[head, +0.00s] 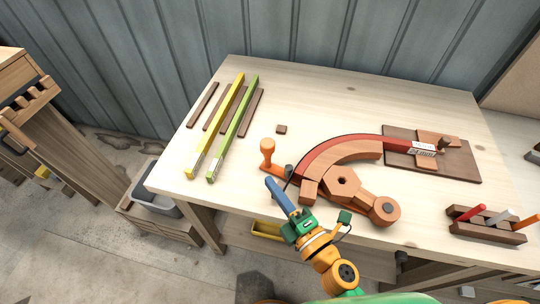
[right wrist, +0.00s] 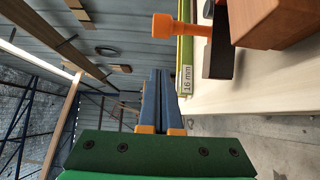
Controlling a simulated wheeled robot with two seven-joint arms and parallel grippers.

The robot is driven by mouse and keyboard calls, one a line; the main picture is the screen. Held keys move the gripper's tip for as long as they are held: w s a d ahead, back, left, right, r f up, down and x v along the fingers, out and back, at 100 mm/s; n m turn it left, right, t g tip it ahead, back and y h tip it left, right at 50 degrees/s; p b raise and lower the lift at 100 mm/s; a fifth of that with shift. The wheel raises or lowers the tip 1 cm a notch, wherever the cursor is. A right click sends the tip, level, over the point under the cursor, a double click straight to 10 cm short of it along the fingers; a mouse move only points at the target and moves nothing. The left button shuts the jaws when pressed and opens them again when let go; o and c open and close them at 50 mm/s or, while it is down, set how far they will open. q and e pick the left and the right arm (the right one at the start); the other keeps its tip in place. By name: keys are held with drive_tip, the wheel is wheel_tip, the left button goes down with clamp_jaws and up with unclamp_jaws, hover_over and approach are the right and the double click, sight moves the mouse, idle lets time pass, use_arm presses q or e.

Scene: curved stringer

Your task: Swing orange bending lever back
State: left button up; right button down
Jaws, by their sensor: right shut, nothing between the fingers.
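The orange bending lever (head: 267,152) has an upright knobbed handle and stands at the left end of the curved wooden form (head: 345,154). A red strip (head: 350,138) bends along the form's outer edge. Its right end sits at a clamp (head: 436,148) on a dark board. My right gripper (head: 271,182) is shut and empty, in front of the handle and apart from it. In the right wrist view, the shut blue fingers (right wrist: 160,74) point past the lever's orange handle (right wrist: 182,28), which lies above and to the right. My left gripper is out of view.
A yellow strip (head: 216,125) and a green strip (head: 235,125) lie at the table's left with several brown slats. A small brown block (head: 281,129) lies behind the handle. A rack (head: 487,224) with coloured handles stands at the right front. The back middle of the table is clear.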

drive_tip(key=w, duration=0.5)
drive_tip(key=shift+w+a+r+p, duration=0.1)
drive_tip(key=shift+w+a+p, duration=0.2)
drive_tip(key=shift+a+p, duration=0.1)
drive_tip(key=shift+w+d, duration=0.3)
drive_tip(key=shift+w, duration=0.2)
